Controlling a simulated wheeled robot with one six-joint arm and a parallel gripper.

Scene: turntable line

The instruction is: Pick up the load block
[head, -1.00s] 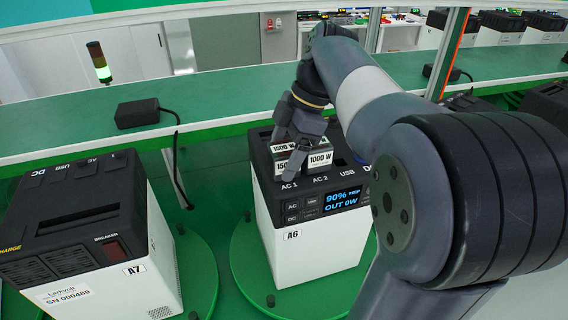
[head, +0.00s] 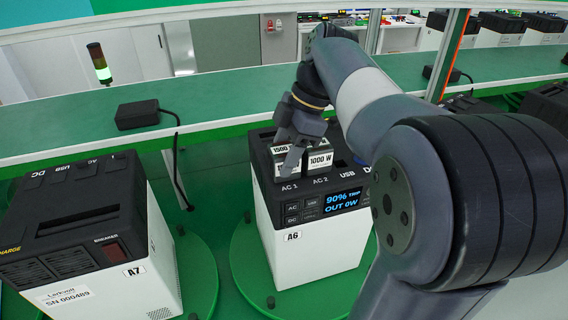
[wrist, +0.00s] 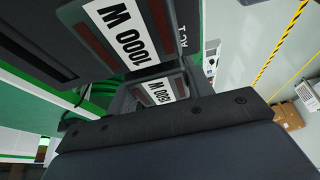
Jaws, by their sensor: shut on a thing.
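The load block marked 1500 W (head: 281,169) is a small grey block with white labels, at the AC 1 place on the black top of power station A6 (head: 290,238). My gripper (head: 293,155) comes down on it from above and is shut on it. One finger crosses its front label; the far finger is hidden. A second block marked 1000 W (head: 320,161) stands close on its right at AC 2. In the wrist view the 1000 W label (wrist: 122,32) is large at the top, and the 1500 W label (wrist: 160,92) shows beside the dark gripper body. I cannot tell any lift.
A green bench (head: 230,95) runs behind, with a black adapter (head: 138,113) and a lit signal tower (head: 99,63). My arm covers the right side.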

